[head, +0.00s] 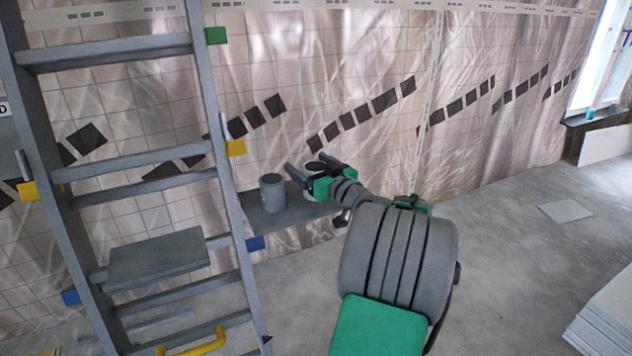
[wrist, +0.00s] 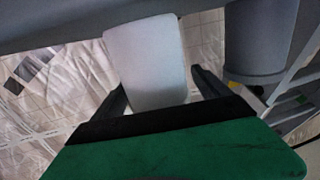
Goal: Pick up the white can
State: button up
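The white can (wrist: 146,60) stands in the middle of the wrist view, between the two dark fingers of my gripper (wrist: 160,80). The left finger is close to its side, and a gap shows between the can and the right finger. My gripper is open around it. In the head view my gripper (head: 306,163) is over the grey shelf (head: 290,218), and the white can is mostly hidden behind it.
A grey can (head: 272,193) stands on the shelf just left of my gripper; it also shows at the right of the wrist view (wrist: 256,45). A grey ladder (head: 220,165) stands at the left. Stacked panels (head: 605,315) lie at the lower right. The floor between is mostly clear.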

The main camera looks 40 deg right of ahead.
jog(key=c, duration=1.7)
jog(key=shift+r, duration=0.1)
